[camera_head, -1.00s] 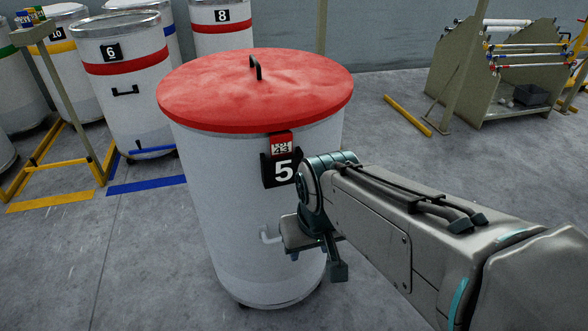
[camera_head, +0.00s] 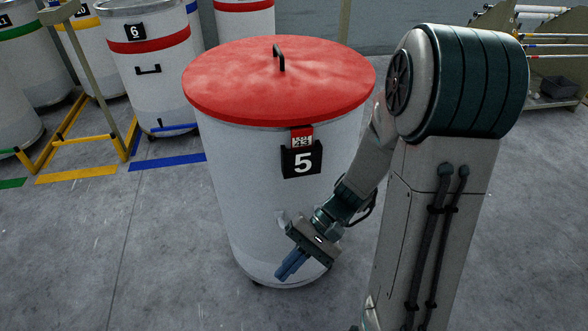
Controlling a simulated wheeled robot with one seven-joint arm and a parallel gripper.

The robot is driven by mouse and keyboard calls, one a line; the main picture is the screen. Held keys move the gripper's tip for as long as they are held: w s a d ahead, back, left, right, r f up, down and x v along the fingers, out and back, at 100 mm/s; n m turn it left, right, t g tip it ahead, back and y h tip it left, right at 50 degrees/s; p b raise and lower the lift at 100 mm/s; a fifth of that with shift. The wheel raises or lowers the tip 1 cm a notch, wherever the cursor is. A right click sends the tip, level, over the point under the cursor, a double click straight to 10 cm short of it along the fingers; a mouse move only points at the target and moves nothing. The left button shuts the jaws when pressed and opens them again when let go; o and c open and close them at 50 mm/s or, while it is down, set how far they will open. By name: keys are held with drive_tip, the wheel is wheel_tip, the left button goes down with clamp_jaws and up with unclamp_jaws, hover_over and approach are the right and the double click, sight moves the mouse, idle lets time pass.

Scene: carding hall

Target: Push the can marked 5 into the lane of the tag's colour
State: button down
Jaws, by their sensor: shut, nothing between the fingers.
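The can marked 5 (camera_head: 235,190) is a large white drum with a red lid and a black handle on top. It stands upright in the middle of the view. Its black number plate (camera_head: 301,160) faces me, with a small red tag (camera_head: 302,137) tucked in above it. My gripper (camera_head: 282,274) is shut and empty, in front of the can's lower front, pointing down and left. I cannot tell whether its fingers touch the can. My wrist hides part of the can's right side. At the left, floor strips of green (camera_head: 12,183), yellow (camera_head: 76,174) and blue (camera_head: 168,162) lie before the lanes.
Can 6 (camera_head: 151,85), with a red band, stands behind the blue strip. Green- and yellow-banded cans stand further left, along with yellow rails (camera_head: 60,125) and a post. A rack (camera_head: 560,60) stands at the back right. The floor left of can 5 is bare.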

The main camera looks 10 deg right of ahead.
drive_tip(key=w+a+r+m+t+y+p, duration=0.1)
drive_tip(key=w+a+m+t+y+p, duration=0.2)
drive_tip(key=w+m+y, duration=0.4)
drive_tip(key=m+t+h+p, duration=0.3)
drive_tip(key=m+t+h, duration=1.55)
drive_tip(key=m, duration=0.65)
approach(297, 180)
drive_tip(key=shift+s+d+f+t+y, duration=0.4)
drive_tip(key=shift+s+f+t+y, duration=0.15)
drive_tip(key=shift+t+y, duration=0.2)
drive_tip(key=shift+w+p, duration=1.7)
drive_tip(key=shift+w, duration=2.3)
